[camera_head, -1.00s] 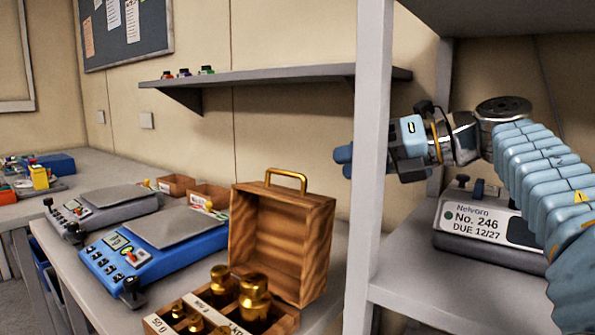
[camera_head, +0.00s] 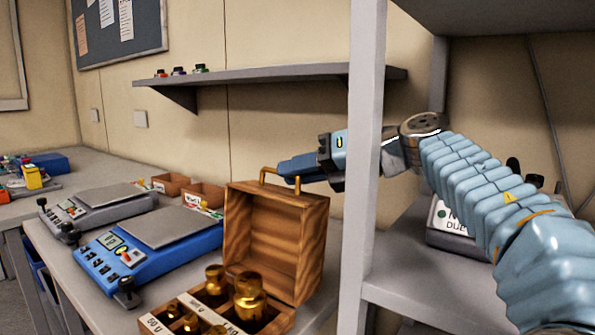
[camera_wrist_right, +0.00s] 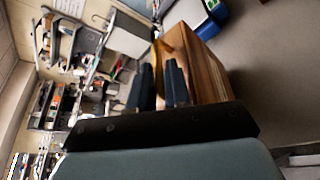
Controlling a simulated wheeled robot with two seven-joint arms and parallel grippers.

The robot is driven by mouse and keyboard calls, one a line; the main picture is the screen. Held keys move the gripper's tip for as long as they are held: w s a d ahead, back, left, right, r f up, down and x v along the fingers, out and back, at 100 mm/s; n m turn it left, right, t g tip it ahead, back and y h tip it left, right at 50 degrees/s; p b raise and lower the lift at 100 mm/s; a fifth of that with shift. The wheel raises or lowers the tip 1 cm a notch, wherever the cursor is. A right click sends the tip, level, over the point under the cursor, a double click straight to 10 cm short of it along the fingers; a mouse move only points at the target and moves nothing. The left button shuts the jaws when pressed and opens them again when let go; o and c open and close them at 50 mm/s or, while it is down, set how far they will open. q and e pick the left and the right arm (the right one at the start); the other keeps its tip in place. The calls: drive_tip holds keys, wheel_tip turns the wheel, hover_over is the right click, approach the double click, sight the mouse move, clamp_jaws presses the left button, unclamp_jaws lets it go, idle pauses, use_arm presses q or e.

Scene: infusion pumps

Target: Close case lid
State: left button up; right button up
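The wooden case lid (camera_head: 275,235) stands upright and open behind its base, with a brass handle (camera_head: 266,171) on its top edge. The case base (camera_head: 190,318) holds several brass weights (camera_head: 250,297). My right gripper (camera_head: 285,168) reaches in from the right, its fingers beside or over the handle at the lid's top. In the right wrist view, its two dark fingers (camera_wrist_right: 161,85) are apart, with the wooden lid (camera_wrist_right: 205,75) just beyond and a brass-coloured strip between or behind them. I cannot tell whether they touch the handle. My left gripper is not in view.
A grey shelf post (camera_head: 362,180) stands in front of my right forearm. A blue scale (camera_head: 150,250) and a grey scale (camera_head: 100,208) sit left of the case. A wall shelf (camera_head: 260,74) hangs above. Small brown boxes (camera_head: 205,193) lie behind the scales.

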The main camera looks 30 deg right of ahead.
sight(278, 196)
clamp_jaws()
drive_tip(key=shift+n+h, duration=0.4)
drive_tip(key=shift+n, duration=0.1)
drive_tip(key=a, duration=0.1)
drive_tip(key=s+a+r, duration=0.1)
drive_tip(key=a, duration=0.1)
drive_tip(key=s+a, duration=0.1)
drive_tip(key=shift+a+r, duration=0.15)
drive_tip(key=shift+a, duration=0.2)
drive_tip(key=o, duration=0.5)
unclamp_jaws()
